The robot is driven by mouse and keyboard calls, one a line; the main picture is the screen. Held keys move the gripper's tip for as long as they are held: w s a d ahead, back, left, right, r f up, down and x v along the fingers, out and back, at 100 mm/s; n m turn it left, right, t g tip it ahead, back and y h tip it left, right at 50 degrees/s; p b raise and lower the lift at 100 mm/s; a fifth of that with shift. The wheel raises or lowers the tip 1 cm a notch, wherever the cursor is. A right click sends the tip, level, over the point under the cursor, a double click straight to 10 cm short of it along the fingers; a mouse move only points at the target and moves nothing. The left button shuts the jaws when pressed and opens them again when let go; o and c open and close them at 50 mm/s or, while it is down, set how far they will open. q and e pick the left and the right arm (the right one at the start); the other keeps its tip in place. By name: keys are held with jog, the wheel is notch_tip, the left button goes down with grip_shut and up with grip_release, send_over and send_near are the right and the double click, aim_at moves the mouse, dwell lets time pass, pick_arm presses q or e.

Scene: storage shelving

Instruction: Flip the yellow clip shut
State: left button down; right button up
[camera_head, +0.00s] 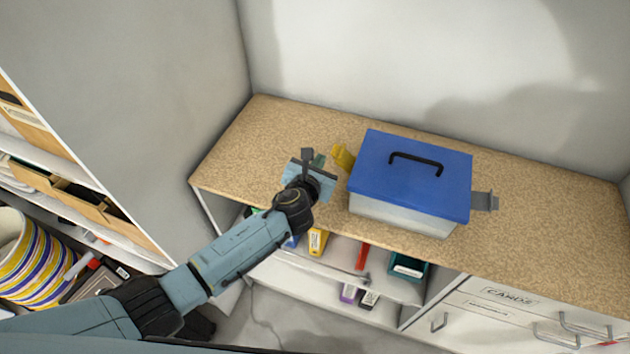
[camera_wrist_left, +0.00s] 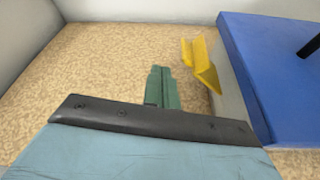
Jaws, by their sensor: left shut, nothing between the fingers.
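The yellow clip (camera_head: 343,157) is on the left side of a box with a blue lid (camera_head: 410,175) and a pale grey body (camera_head: 400,214). The clip sticks outward from the box, tilted away from its wall. In the left wrist view the clip (camera_wrist_left: 201,66) shows as a bent yellow plate beside the blue lid (camera_wrist_left: 270,75). My left gripper (camera_head: 318,160) is just left of the clip, over the worktop, apart from it. Its green fingers (camera_wrist_left: 162,86) are shut together and empty. A grey clip (camera_head: 485,201) sticks out from the box's right side. My right gripper is not in view.
The box stands on a speckled tan worktop (camera_head: 545,230) against a pale wall. Free worktop lies left and right of the box. Open shelves below hold several binders, including a teal one (camera_head: 408,267). Drawers (camera_head: 500,300) are at lower right; a striped basket (camera_head: 40,265) is at left.

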pick_arm(q)
jog(key=f+p+v, duration=0.1)
jog(key=v, duration=0.8)
jog(key=shift+s+d+f, duration=0.25)
jog(key=shift+s+f, duration=0.05)
jog(key=shift+s, duration=0.25)
